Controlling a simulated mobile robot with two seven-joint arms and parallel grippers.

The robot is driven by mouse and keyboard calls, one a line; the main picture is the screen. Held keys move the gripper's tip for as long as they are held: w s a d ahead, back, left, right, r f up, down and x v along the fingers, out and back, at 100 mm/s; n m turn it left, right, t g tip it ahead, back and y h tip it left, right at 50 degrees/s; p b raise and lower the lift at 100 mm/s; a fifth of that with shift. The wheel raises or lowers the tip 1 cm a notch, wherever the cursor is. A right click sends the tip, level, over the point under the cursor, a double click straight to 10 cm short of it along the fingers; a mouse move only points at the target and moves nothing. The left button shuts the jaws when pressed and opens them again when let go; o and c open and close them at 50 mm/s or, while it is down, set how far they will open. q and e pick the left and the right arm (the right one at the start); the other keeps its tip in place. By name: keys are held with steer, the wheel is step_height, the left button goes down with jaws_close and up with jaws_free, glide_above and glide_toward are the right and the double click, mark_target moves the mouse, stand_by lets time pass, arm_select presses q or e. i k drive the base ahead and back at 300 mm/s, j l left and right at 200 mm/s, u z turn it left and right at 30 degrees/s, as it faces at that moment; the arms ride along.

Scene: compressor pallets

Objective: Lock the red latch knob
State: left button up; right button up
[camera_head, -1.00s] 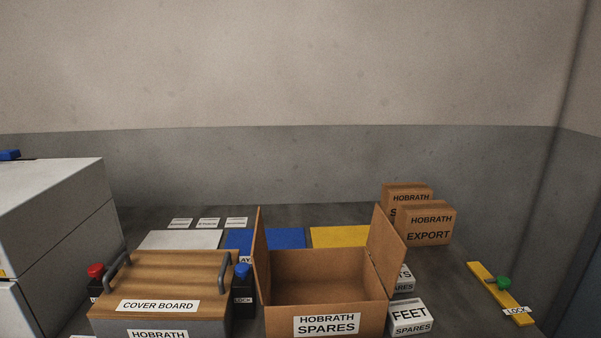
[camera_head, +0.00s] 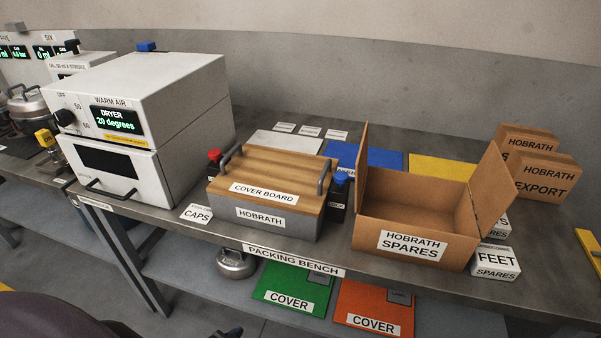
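The red latch knob (camera_head: 214,155) sits at the left side of a grey box labelled HOBRATH (camera_head: 262,217) on the packing bench. Its lower part is partly hidden behind the box's corner. A wooden cover board (camera_head: 272,178) with two grey handles lies on top of the box. A blue knob (camera_head: 341,178) on a dark block stands at the box's right side, beside a sign only partly visible. I cannot tell from here how the red knob is turned.
A white warm air dryer (camera_head: 150,120) stands left of the box. An open HOBRATH SPARES carton (camera_head: 412,245) stands to the right, with FEET (camera_head: 496,262) and EXPORT cartons (camera_head: 545,178) beyond. Green (camera_head: 292,290) and orange (camera_head: 374,308) covers lie on the lower shelf.

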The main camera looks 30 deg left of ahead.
mark_target(215, 154)
steer(key=u, duration=1.1)
steer(key=k+j+z, duration=0.15)
steer(key=k+j, duration=0.1)
